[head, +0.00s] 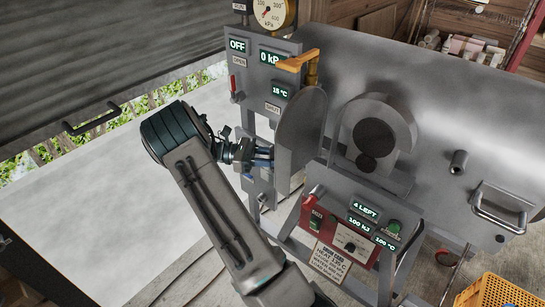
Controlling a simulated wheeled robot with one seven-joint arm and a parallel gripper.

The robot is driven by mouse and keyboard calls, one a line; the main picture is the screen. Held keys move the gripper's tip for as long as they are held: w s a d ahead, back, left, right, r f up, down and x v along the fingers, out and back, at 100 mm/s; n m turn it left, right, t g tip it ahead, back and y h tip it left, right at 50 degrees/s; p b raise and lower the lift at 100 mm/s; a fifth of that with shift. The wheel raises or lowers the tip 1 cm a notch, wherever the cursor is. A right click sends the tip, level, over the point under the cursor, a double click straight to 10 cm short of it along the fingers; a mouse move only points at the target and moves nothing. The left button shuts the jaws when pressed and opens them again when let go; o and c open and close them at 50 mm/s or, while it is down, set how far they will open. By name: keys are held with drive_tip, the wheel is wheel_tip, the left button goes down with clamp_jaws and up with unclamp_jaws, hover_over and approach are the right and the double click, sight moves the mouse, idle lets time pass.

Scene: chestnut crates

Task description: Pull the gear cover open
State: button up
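The gear cover (302,137) is a grey, round-topped plate. It stands swung out to the left of the round gear housing (397,113) on the machine's face. The housing is uncovered and shows two dark round gears (373,137) inside. My gripper (264,157) is at the left side of the cover, with its blue-grey fingers pointing right towards the plate. The fingertips are close to the cover or touching it; I cannot tell which. The cover hides part of that spot, so whether the fingers are open or shut on something does not show.
A grey control panel (250,75) with an orange lever (299,63) and a gauge (270,11) stands behind my gripper. A red control box (345,235) sits below the housing. A yellow crate (492,294) is at bottom right. Pale open floor (80,215) lies to the left.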

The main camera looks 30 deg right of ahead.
drive_tip(key=b+v, duration=0.3)
drive_tip(key=v, duration=1.1)
drive_tip(key=shift+d, duration=0.1)
drive_tip(key=s+r+m+t+y, duration=0.1)
drive_tip(key=s+r+t+y, duration=0.25)
drive_tip(key=s, duration=0.25)
drive_tip(key=s+r+m+t+y, duration=0.2)
drive_tip(key=s+y, duration=0.2)
drive_tip(key=s, duration=0.1)
drive_tip(key=s+a+m+t+y, duration=0.3)
drive_tip(key=s+a+t, duration=0.1)
drive_tip(key=s, duration=0.4)
drive_tip(key=s+a+r+m+t+y, duration=0.1)
drive_tip(key=s+a+m+t+y, duration=0.2)
drive_tip(key=s+a+t, duration=0.2)
drive_tip(key=s+a, duration=0.2)
drive_tip(key=s, duration=0.2)
drive_tip(key=shift+a+m, duration=0.3)
drive_tip(key=shift+a, duration=0.05)
